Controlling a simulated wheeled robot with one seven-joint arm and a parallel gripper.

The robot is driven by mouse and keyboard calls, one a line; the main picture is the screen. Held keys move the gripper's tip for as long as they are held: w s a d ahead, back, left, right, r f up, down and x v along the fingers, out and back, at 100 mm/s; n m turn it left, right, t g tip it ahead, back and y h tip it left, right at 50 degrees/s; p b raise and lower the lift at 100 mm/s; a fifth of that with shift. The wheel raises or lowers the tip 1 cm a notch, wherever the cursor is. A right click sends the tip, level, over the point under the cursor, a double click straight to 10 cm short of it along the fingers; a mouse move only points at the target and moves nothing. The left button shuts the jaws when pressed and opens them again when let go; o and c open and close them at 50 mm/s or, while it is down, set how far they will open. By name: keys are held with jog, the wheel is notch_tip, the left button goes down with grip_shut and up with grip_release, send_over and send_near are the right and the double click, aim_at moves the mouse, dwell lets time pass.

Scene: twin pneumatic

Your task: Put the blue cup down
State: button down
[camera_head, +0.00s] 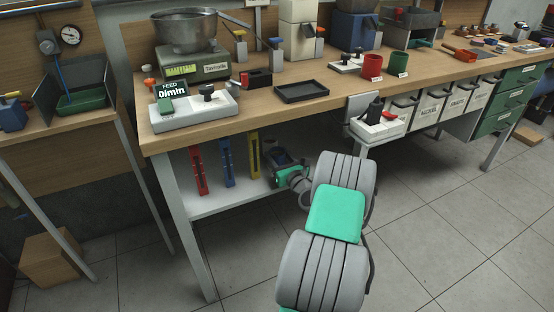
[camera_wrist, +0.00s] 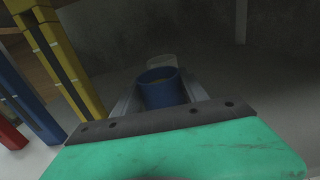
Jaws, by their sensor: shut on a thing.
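The blue cup (camera_wrist: 161,90) is upright between the fingers of my gripper (camera_wrist: 158,97) in the wrist view, and the gripper is shut on it. Its open rim faces up towards the camera. In the head view my gripper (camera_head: 279,163) reaches in under the workbench, over the lower shelf. The cup is small and dark there and partly hidden by the gripper and arm. I cannot tell whether the cup touches the shelf.
Red (camera_head: 199,170), blue (camera_head: 227,163) and yellow (camera_head: 255,155) upright bars stand left of my gripper on the lower shelf (camera_head: 217,203).

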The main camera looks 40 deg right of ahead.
jog(key=shift+f, duration=0.1)
jog(key=c, duration=0.6)
grip_release()
jog(key=shift+r, duration=0.3)
jog(key=p+v, duration=0.2)
jog(key=v, duration=1)
jog(key=shift+f, duration=0.1)
